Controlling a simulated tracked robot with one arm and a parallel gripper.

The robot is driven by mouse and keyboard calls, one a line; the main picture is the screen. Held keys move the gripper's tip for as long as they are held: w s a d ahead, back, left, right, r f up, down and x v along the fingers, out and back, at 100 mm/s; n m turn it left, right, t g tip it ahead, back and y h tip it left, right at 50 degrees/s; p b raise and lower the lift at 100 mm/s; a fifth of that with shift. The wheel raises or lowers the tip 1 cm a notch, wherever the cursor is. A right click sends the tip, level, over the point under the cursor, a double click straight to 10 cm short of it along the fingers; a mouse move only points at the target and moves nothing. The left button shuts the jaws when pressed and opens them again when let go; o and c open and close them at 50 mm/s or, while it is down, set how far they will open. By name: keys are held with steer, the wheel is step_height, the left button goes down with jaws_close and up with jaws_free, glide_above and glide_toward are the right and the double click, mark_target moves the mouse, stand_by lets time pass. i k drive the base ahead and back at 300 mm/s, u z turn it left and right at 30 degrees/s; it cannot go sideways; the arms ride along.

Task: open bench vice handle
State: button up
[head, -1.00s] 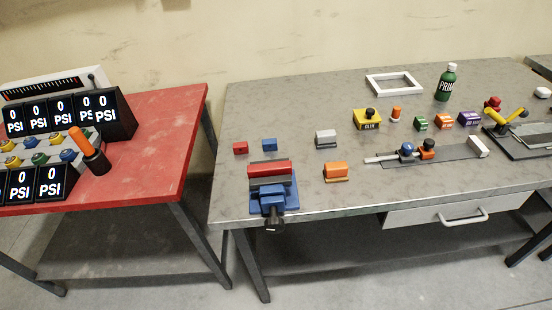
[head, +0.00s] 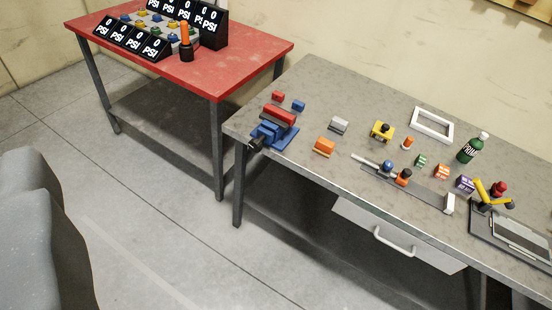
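The bench vice (head: 274,126) is blue with a red block across its top. It sits at the left front corner of the grey workbench (head: 330,90). Its dark handle (head: 255,144) sticks out at the front, past the table edge; it is small, and its exact position is hard to tell. My gripper is not in view, and nothing touches the vice.
A red table (head: 150,75) with PSI displays (head: 153,49) and an orange-handled lever (head: 186,40) stands at the back left. Small blocks, a green bottle (head: 472,148) and a white frame (head: 432,125) lie on the workbench. A grey rounded shape (head: 40,240) fills the lower left. Floor between is clear.

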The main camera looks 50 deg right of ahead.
mark_target(254, 146)
steer(key=z, duration=0.5)
steer(key=i, duration=0.95)
steer(key=u, duration=0.5)
